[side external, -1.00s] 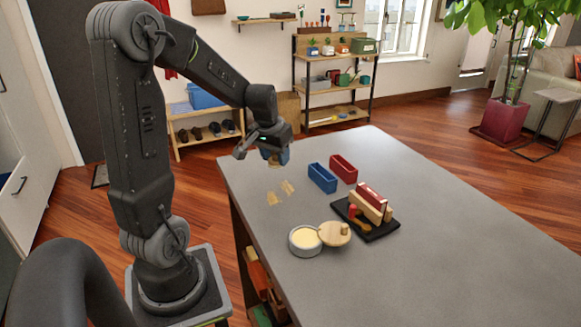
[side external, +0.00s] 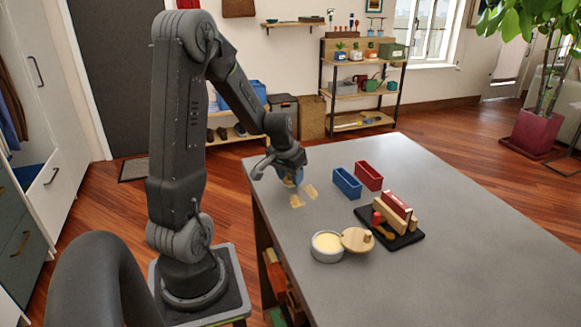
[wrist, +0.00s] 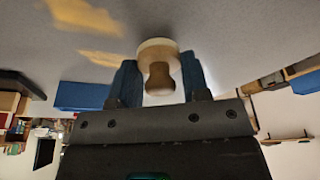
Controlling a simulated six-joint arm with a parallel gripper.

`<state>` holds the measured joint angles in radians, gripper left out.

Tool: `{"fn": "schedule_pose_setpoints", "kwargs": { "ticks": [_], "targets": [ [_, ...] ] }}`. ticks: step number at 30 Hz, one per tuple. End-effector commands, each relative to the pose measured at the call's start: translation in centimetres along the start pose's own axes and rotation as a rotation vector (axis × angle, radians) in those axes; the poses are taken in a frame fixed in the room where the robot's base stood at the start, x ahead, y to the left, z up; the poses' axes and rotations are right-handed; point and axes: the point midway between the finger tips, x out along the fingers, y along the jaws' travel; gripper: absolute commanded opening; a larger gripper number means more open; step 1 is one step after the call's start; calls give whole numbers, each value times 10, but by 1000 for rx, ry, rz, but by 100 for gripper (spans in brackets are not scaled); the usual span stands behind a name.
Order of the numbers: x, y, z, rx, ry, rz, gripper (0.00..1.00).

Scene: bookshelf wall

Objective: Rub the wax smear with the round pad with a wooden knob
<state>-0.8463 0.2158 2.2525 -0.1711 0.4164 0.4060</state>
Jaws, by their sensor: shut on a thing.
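The wax smear shows as two yellowish patches on the grey tabletop, one nearer (side external: 297,201) and one farther right (side external: 311,191). Both also lie at the upper left of the wrist view (wrist: 88,17). My gripper (side external: 290,178) is over the table's far left corner, just left of and behind the smear. In the wrist view its blue fingers (wrist: 160,82) are shut on the wooden knob of the round pad (wrist: 157,50). The pad has a pale round face turned to the table and sits beside the smear. I cannot tell whether it touches the tabletop.
A blue bin (side external: 347,183) and a red bin (side external: 368,176) stand right of the smear. A black tray (side external: 404,240) holds a wooden block with red parts. A round tin (side external: 327,247) of pale wax, with a wooden lid (side external: 357,240) leaning on it, stands nearer.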

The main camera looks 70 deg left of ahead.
Motion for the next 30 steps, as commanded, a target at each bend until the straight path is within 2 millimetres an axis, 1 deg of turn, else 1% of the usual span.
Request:
{"fn": "schedule_pose_setpoints", "kwargs": {
  "ticks": [2, 3, 4, 5, 30],
  "targets": [
    [12, 1, 4, -1, -5, 3, 24],
    [16, 4, 6, 1, -3, 3, 21],
    [13, 6, 7, 3, 0, 3, 21],
    [13, 9, 9, 3, 0, 3, 17],
    [2, 72, 50, 4, -2, 1, 17]
  ]
}}
